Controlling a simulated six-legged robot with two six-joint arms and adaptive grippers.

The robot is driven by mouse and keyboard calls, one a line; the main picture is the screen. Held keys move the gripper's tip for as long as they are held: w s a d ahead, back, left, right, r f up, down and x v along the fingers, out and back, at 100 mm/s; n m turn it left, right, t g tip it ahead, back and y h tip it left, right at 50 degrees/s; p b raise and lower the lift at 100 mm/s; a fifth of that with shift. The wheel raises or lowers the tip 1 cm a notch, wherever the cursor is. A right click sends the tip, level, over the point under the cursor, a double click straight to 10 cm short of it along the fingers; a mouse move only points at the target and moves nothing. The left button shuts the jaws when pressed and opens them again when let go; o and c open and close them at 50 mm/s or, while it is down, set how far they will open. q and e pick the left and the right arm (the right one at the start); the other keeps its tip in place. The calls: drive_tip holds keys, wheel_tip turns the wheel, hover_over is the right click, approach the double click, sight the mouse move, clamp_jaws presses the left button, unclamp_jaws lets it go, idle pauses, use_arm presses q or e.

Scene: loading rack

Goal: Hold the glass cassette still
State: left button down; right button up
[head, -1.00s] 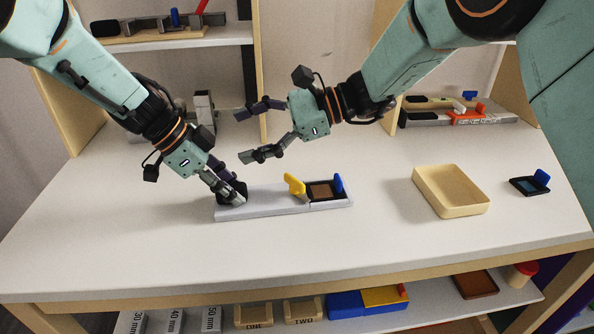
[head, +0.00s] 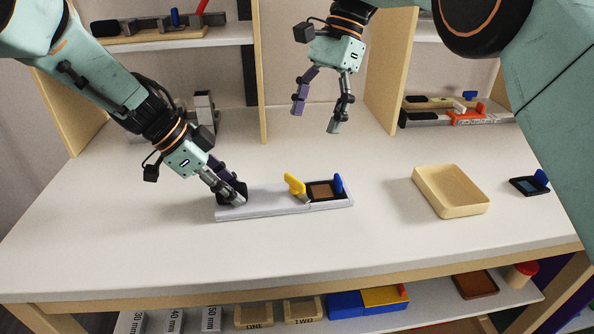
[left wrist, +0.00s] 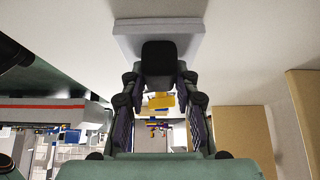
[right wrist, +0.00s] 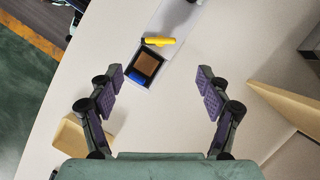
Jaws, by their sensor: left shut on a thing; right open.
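A long pale grey cassette (head: 265,205) lies flat on the table. Its right end holds a black-framed brown pane (head: 322,190) with a blue tab (head: 338,183), beside an upright yellow tab (head: 294,184). My left gripper (head: 234,196) is shut on the black knob at the cassette's left end; the left wrist view shows the black knob (left wrist: 159,58) between the fingers. My right gripper (head: 316,120) is open and empty, above and behind the cassette. The brown pane also shows in the right wrist view (right wrist: 147,63).
A shallow cream tray (head: 450,209) stands to the right. Further right lies a small black frame (head: 526,187) with a blue pane and blue tab. Shelves with tools stand behind. The table in front of the cassette is clear.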

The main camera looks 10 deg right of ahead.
sight(295, 179)
drive_tip(key=x, duration=1.2)
drive_tip(key=shift+r, duration=0.1)
drive_tip(key=c, duration=1.2)
drive_tip(key=shift+o, duration=0.2)
drive_tip(key=m, duration=0.2)
drive_tip(key=m+t, duration=0.1)
drive_tip(key=m, duration=0.1)
drive_tip(key=shift+s+m+t+y, duration=0.2)
drive_tip(key=shift+m+t+y, duration=0.1)
drive_tip(key=shift+m+y, duration=0.1)
drive_tip(key=o, duration=1.2)
drive_tip(key=shift+c, duration=0.2)
drive_tip(key=shift+r, duration=0.1)
